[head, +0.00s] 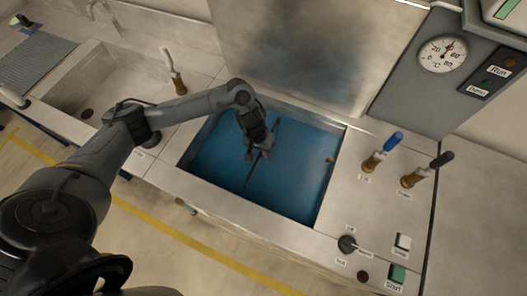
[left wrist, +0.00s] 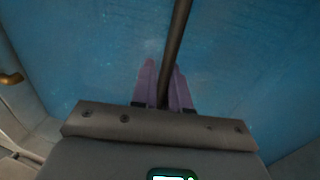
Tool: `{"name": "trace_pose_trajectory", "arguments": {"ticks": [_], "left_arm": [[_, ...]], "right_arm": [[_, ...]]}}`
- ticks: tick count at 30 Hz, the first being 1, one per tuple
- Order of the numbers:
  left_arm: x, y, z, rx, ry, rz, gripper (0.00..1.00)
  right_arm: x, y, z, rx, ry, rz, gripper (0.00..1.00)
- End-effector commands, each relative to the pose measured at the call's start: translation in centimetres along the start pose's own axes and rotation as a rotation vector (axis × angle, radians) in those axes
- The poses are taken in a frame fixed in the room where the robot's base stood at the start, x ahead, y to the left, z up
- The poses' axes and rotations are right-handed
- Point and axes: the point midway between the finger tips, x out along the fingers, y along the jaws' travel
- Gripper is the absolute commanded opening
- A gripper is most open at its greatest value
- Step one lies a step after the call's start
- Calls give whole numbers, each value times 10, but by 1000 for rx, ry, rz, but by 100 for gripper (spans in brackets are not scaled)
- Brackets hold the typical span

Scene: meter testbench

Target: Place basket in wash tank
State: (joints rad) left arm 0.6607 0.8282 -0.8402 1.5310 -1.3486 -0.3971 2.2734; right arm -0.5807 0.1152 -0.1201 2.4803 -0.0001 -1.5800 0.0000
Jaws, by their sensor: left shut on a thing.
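The wash tank (head: 215,180) is a square steel basin filled with blue water, in the middle of the head view. My left gripper (head: 250,152) reaches down over the water. It is shut on a thin dark bar (head: 262,160), which looks like the basket's handle and slants across the tank opening. In the left wrist view the bar (left wrist: 178,40) runs between the two purplish fingers (left wrist: 163,78), with blue all around. The basket's body does not show; it may be under the water. My right gripper is not in view.
An empty sink (head: 85,85) lies to the left. A blue-handled valve (head: 383,150) and a black-handled valve (head: 428,169) stand right of the tank, below a round gauge (head: 443,54). A knob (head: 347,244) and a green button (head: 398,273) are at front right. A steel panel rises behind.

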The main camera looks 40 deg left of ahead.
Motion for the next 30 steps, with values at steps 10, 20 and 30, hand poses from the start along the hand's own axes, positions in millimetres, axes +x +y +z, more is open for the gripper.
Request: {"name": "trace_pose_trajectory", "arguments": {"ticks": [10,20,30], "left_arm": [[1,0,0,0,0,0,40],[-11,1,-1,1,2,1,40],[-71,1,-1,1,3,0,40]], "right_arm": [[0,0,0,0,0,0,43],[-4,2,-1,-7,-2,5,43],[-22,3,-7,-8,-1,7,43]]}}
